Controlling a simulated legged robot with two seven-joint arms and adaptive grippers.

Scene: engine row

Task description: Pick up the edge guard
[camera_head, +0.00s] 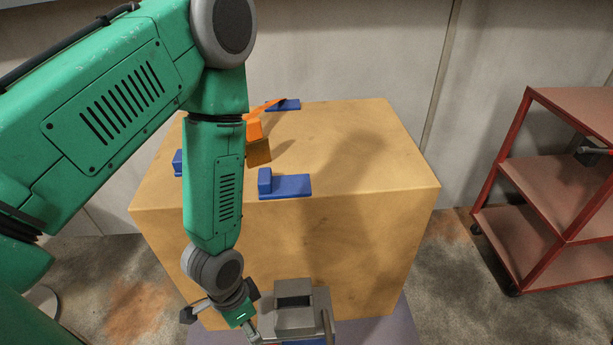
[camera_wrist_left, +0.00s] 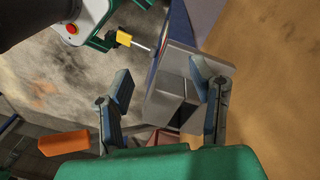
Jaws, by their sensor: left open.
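An orange, angled piece (camera_head: 254,130), which may be the edge guard, rests on the large tan block (camera_head: 350,150), partly hidden behind my left arm. I cannot tell for sure which thing is the edge guard. My left gripper is low at the block's near side in the head view, well below and nearer than the orange piece. In the left wrist view my left gripper (camera_wrist_left: 162,80) is open, its fingers spread to either side of a grey boxy part (camera_wrist_left: 176,100). That grey part also shows in the head view (camera_head: 294,290). Contact is unclear. My right gripper is out of view.
Blue brackets (camera_head: 290,187) stand on the tan block, with another (camera_head: 285,104) at its back edge. The block's right side top is clear. A red shelf cart (camera_head: 565,150) stands at the right. An orange item (camera_wrist_left: 63,143) lies low left in the wrist view.

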